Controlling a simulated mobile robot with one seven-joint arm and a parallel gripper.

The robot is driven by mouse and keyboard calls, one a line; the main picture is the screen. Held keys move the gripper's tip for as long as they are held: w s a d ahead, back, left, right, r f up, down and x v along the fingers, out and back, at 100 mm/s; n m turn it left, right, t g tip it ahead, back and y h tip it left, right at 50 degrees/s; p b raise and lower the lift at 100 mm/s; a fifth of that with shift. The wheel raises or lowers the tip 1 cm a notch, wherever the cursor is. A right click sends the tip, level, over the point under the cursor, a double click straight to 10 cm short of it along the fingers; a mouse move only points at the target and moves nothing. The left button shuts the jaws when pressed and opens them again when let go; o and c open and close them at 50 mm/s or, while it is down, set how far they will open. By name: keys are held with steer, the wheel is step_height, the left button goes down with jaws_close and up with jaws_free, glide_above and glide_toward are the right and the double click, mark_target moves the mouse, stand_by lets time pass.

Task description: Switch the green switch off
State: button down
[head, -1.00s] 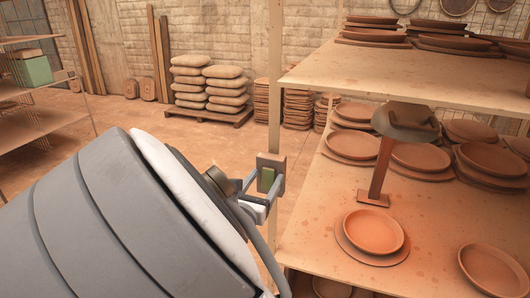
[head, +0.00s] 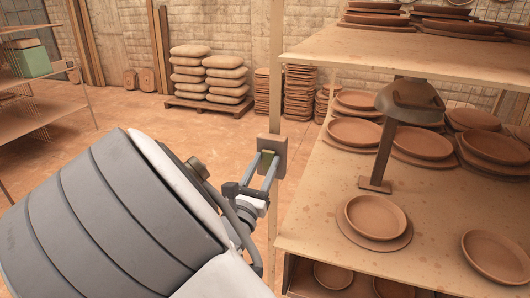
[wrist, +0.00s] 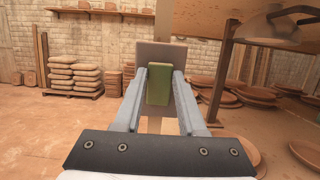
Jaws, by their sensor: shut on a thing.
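The green switch (wrist: 158,84) is a green rocker on a brown plate (wrist: 161,53), fixed to a pale upright post (head: 275,110) at the shelf's near corner. In the head view only a small part of the green switch (head: 267,153) shows between my fingers. My gripper (wrist: 158,80) has one finger on each side of the switch, shut on it, with the fingertips close to the plate. My gripper also shows in the head view (head: 265,165). The lower part of the plate is partly hidden by my fingers and the switch.
A shelf (head: 330,215) with clay plates and a lamp-like metal hood (head: 408,98) on a stand is close on the right. Sacks (head: 226,73) on a pallet stand behind. Another shelf (head: 45,95) is at the left. The floor between is clear.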

steer(key=shift+f, duration=0.1)
stand_by(0.3)
steer(key=shift+c, duration=2.4)
jaws_free()
steer(key=v, duration=1.7)
steer(key=shift+f+b, duration=0.25)
steer(key=shift+b, duration=0.15)
steer(key=shift+s, duration=0.15)
